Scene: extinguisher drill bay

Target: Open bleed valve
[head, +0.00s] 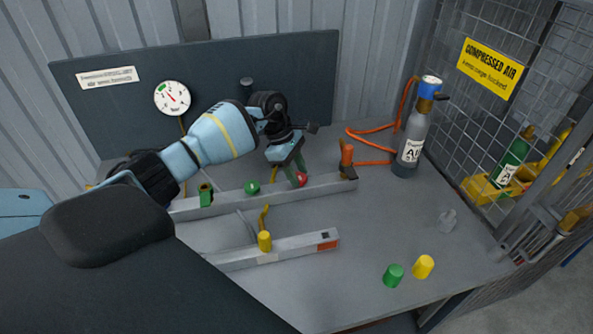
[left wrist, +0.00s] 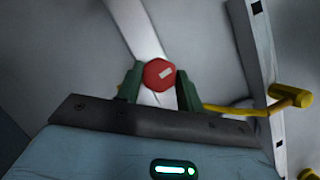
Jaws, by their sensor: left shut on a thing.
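The red valve knob (head: 302,180) sits on the rear grey rail (head: 325,184), right of a green knob (head: 251,187). No label on it names it as the bleed valve. My left gripper (head: 295,174) reaches down to the rear rail from above and is shut on the red knob. In the left wrist view the red knob (left wrist: 159,75), with a small pale mark on its face, lies between the two green fingers. Its underside is hidden. My right gripper is in neither view.
A gauge (head: 172,98) is on the back panel. An orange hose (head: 370,133) runs to a grey air cylinder (head: 411,145). A yellow-handled valve (head: 265,240) is on the front rail (head: 300,246). Green (head: 393,275) and yellow (head: 423,267) caps stand front right. Bench between is clear.

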